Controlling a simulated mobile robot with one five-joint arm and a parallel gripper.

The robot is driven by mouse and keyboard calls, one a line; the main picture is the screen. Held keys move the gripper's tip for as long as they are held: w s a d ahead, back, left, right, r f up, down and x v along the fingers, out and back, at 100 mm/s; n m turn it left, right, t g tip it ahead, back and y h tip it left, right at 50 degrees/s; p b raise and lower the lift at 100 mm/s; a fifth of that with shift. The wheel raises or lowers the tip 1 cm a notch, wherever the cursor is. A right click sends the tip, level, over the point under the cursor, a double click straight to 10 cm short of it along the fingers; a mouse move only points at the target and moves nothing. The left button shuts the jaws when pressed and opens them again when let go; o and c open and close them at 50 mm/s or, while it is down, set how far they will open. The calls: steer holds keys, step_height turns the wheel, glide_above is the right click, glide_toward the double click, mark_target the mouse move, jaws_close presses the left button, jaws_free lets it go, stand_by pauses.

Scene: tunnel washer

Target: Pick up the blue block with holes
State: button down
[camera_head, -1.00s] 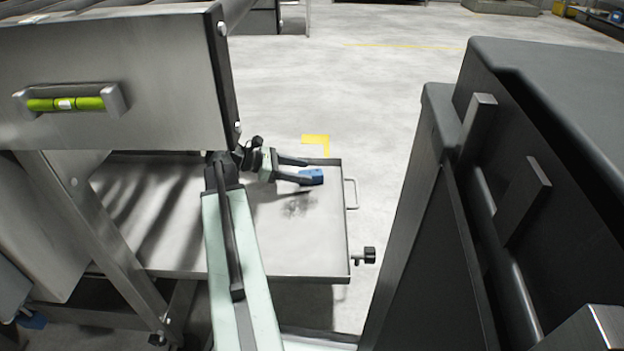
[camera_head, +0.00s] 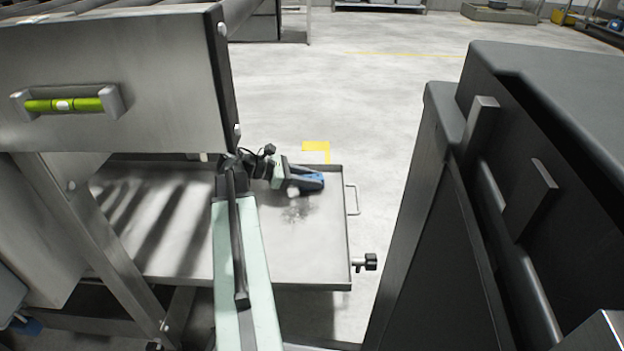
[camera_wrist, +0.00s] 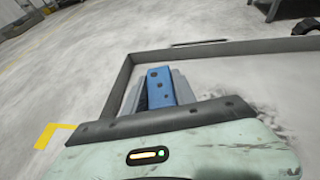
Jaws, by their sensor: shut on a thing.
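In the head view my gripper (camera_head: 308,180) is shut on the block (camera_head: 316,181), over the far right part of the metal tray (camera_head: 310,255). The fingers hide part of the block. I cannot tell whether the block touches the tray floor.
The tray has a raised rim, a side handle (camera_head: 352,199) and a black knob (camera_head: 370,262). A metal frame with a green level (camera_head: 64,105) stands at left. A dark cabinet (camera_head: 560,150) stands at right. Open floor (camera_head: 390,90) lies beyond.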

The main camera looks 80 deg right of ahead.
mark_target(311, 177)
step_height(311, 177, up, 10)
steer(key=p, duration=0.9)
